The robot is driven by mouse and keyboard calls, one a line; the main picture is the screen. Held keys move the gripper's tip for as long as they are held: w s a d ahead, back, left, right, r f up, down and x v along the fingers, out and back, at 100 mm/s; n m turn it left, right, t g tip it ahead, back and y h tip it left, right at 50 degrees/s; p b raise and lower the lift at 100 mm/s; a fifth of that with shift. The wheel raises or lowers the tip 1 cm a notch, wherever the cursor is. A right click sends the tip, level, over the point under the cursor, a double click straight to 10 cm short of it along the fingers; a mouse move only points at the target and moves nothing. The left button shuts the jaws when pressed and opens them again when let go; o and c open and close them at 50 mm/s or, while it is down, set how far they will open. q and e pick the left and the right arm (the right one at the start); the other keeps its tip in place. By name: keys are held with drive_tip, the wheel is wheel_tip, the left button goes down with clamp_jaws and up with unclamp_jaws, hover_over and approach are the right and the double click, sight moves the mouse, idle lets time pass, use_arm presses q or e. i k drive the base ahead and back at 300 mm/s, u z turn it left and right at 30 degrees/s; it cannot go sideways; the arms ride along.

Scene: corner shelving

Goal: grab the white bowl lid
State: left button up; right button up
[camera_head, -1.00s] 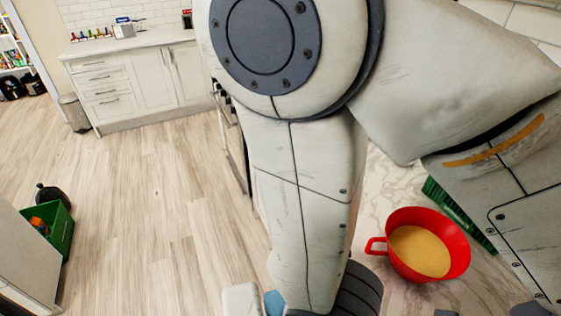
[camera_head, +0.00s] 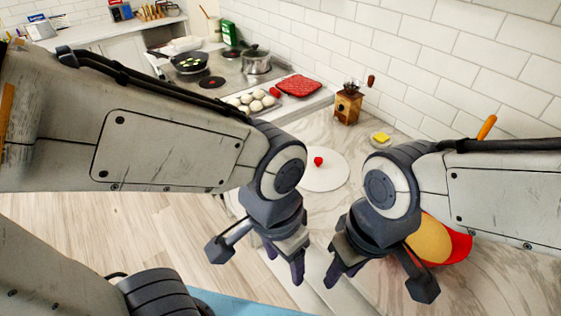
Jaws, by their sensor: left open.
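A flat white round disc (camera_head: 323,178) with a small red piece (camera_head: 318,161) on it lies on the marble counter, at the middle of the head view. It may be the white bowl lid, with the red piece as its knob, but I cannot tell for sure. My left gripper (camera_head: 284,264) is open and empty, pointing down below and left of the disc. My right gripper (camera_head: 336,265) points down below the disc, with nothing visible in it; whether its jaws are open is unclear. Neither gripper touches the disc.
A red bowl with yellow contents (camera_head: 458,248) stands behind my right arm. A coffee grinder (camera_head: 347,104), a yellow block (camera_head: 380,138), a red mat (camera_head: 299,86) and a pot (camera_head: 257,62) are further back. The counter (camera_head: 520,282) is bare at right.

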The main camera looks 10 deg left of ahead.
sight(327, 170)
drive_tip(key=u, duration=0.45)
drive_tip(key=k, duration=0.5)
drive_tip(key=u, duration=1.15)
drive_tip(key=i, duration=1.05)
drive_tip(key=z, duration=0.75)
drive_tip(key=i, duration=0.65)
drive_tip(key=z, duration=0.55)
